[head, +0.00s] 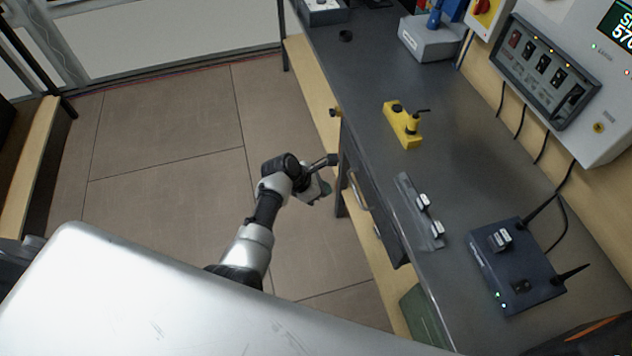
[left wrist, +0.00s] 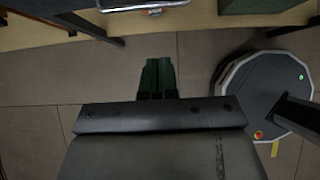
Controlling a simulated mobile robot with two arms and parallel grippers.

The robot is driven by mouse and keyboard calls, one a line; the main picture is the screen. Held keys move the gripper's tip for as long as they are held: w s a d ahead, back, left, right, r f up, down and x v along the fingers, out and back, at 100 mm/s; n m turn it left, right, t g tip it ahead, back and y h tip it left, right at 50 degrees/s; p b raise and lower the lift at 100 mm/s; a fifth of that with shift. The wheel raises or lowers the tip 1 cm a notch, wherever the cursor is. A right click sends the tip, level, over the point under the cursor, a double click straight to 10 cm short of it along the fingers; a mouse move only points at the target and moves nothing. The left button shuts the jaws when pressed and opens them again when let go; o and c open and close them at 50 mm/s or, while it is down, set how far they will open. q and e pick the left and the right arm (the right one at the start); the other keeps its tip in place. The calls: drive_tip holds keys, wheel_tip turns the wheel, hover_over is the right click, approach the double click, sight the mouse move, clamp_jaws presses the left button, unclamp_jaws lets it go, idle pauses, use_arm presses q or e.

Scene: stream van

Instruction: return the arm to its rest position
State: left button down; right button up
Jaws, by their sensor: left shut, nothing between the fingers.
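My left arm (head: 250,247) reaches up from behind the large pale surface at the bottom of the head view. My left gripper (head: 323,178) is over the open floor, just left of the workbench (head: 360,85) and its drawer handle (head: 359,190). In the left wrist view its two dark green fingers (left wrist: 158,78) lie together, shut, with nothing between them. My right gripper shows in neither view.
On the bench are a yellow device (head: 403,124), a grey strip with two white switches (head: 420,212) and a dark blue box with antennas (head: 517,268). A control panel (head: 545,70) stands behind. The tiled floor (head: 165,150) left of my arm is clear.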

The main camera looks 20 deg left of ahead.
use_arm(q)
drive_tip(key=s+a+f+m+g+y, duration=0.1)
drive_tip(key=s+a+f+m+y, duration=0.15)
drive_tip(key=s+f+m, duration=0.45)
drive_tip(key=s+a+f+m+g+y, duration=0.1)
drive_tip(key=s+a+f+m+y, duration=0.2)
drive_tip(key=s+f, duration=0.85)
drive_tip(key=s+a+f+m, duration=0.1)
drive_tip(key=s+f+m, duration=0.2)
drive_tip(key=s, duration=0.6)
drive_tip(key=s+a+f+m+g, duration=0.1)
drive_tip(key=s+f+m, duration=0.2)
drive_tip(key=s+m, duration=0.5)
drive_tip(key=s+a+f+m, duration=0.2)
drive_tip(key=s+m, duration=0.4)
drive_tip(key=s, duration=0.5)
drive_tip(key=shift+f+y, duration=0.45)
drive_tip(key=shift+f, duration=0.25)
